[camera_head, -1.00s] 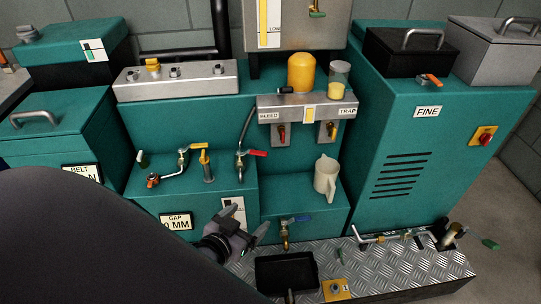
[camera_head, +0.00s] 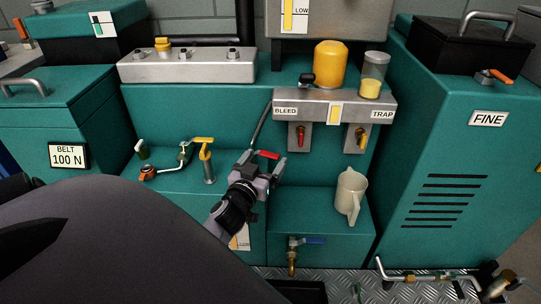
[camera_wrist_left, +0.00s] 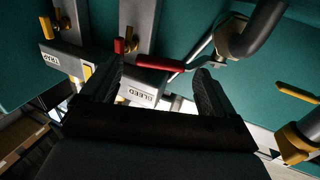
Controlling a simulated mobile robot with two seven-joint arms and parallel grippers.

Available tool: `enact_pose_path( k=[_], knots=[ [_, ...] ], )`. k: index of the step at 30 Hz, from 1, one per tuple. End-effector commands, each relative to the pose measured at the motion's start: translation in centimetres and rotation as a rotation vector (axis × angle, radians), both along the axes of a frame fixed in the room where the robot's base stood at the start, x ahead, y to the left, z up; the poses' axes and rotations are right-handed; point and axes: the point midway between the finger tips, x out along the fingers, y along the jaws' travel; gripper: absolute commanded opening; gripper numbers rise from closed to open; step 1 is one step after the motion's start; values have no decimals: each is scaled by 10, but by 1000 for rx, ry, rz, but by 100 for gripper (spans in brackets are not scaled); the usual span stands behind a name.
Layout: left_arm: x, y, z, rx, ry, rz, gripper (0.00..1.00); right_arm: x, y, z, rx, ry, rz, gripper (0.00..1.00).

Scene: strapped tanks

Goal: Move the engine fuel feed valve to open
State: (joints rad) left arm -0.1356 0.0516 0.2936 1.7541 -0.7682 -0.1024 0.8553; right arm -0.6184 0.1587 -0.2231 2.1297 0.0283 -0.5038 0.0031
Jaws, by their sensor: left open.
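A valve with a red lever (camera_head: 267,155) stands on the green block at the middle, at the lower end of a dark hose. My left gripper (camera_head: 262,167) is open around the lever's area, its fingers pointing up at it. In the left wrist view the red lever (camera_wrist_left: 160,63) lies crosswise just beyond the gap between the open fingers (camera_wrist_left: 158,85). I cannot tell whether they touch it. No label on this valve is readable, so I cannot tell if it is the engine fuel feed valve. My right gripper is not in view.
A yellow-handled valve (camera_head: 203,142) stands left of the gripper. Above are the BLEED and TRAP bracket (camera_head: 335,105) with red and yellow levers, and a yellow filter bowl (camera_head: 330,63). A beige jug (camera_head: 350,195) and a blue-handled tap (camera_head: 312,240) are to the right.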

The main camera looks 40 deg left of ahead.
Motion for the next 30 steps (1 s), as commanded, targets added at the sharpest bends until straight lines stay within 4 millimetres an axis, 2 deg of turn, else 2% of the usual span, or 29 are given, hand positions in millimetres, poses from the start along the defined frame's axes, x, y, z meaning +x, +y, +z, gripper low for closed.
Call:
enact_pose_path(
  k=[3, 7, 19, 26, 27, 30],
  knots=[
    [16, 6, 0, 4, -1, 0, 88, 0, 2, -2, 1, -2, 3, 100],
    [27, 10, 0, 2, 1, 0, 88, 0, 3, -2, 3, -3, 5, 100],
    [33, 12, 0, 1, 1, 0, 88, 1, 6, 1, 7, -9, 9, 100],
    [33, 12, 0, 1, 1, 0, 13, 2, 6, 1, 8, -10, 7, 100],
    [33, 12, 0, 1, 1, -1, 8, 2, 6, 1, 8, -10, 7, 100],
    [33, 12, 0, 1, 3, -5, 8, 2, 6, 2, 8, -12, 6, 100]
  ],
)
